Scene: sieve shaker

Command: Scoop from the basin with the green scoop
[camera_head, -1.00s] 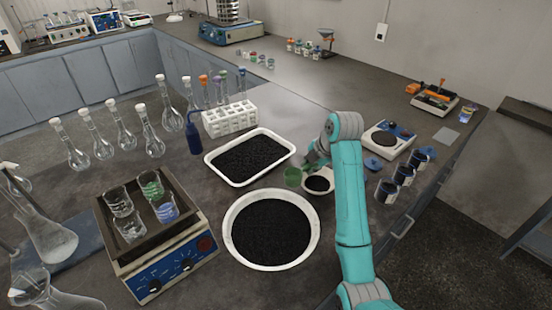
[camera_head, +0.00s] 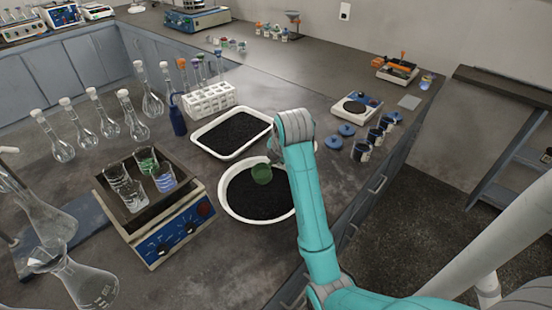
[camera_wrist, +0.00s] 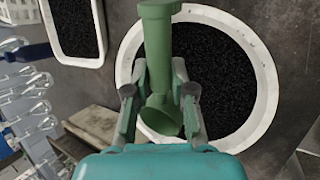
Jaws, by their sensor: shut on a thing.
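The round white basin (camera_head: 225,203) holds black grains and stands on the bench. Its rim also shows in the wrist view (camera_wrist: 270,75). The green scoop (camera_head: 262,175) is over the basin's far part; I cannot tell whether it touches the grains. In the wrist view the scoop (camera_wrist: 158,55) sits between both fingers of my gripper (camera_wrist: 159,85), which is shut on it. In the head view my arm hides most of the gripper and the basin's right side.
A white rectangular tray (camera_head: 268,127) of black grains lies behind the basin. A blue hotplate (camera_head: 160,250) with several beakers stands at left. A balance (camera_head: 357,104) and dark-filled cups (camera_head: 362,151) stand at right. A white tube rack (camera_head: 208,100) is behind.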

